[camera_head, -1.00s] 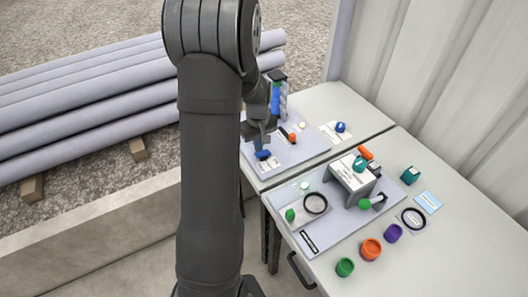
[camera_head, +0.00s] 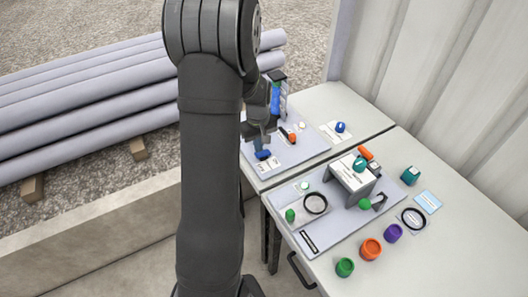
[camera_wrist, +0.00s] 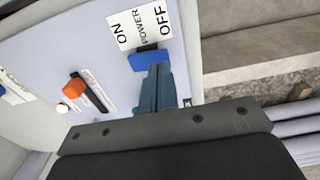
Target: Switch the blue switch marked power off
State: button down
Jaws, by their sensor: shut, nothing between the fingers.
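The blue switch (camera_wrist: 150,60) sits beside a white label (camera_wrist: 139,28) reading ON, POWER, OFF. In the wrist view, ON is at the label's left end and OFF at its right. My gripper (camera_wrist: 156,72) is shut and empty, with its fingertips at the near edge of the switch. Whether they touch it is unclear. In the head view, the blue switch (camera_head: 263,155) is at the front of the far panel, with my gripper (camera_head: 259,146) just above it. The switch's exact tilt is hard to tell.
An orange-knobbed slider (camera_wrist: 76,88) and a small round white button (camera_wrist: 62,108) are nearby on the same panel. The nearer table holds a grey bracket (camera_head: 352,180) and several coloured knobs. Grey pipes (camera_head: 90,90) lie beyond the wall at left.

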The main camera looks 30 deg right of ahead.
jog(key=shift+f, duration=0.95)
dwell(0.3)
jog(key=shift+r, duration=3.5)
notch_tip(320, 180, down, 7)
jog(key=shift+f, duration=0.1)
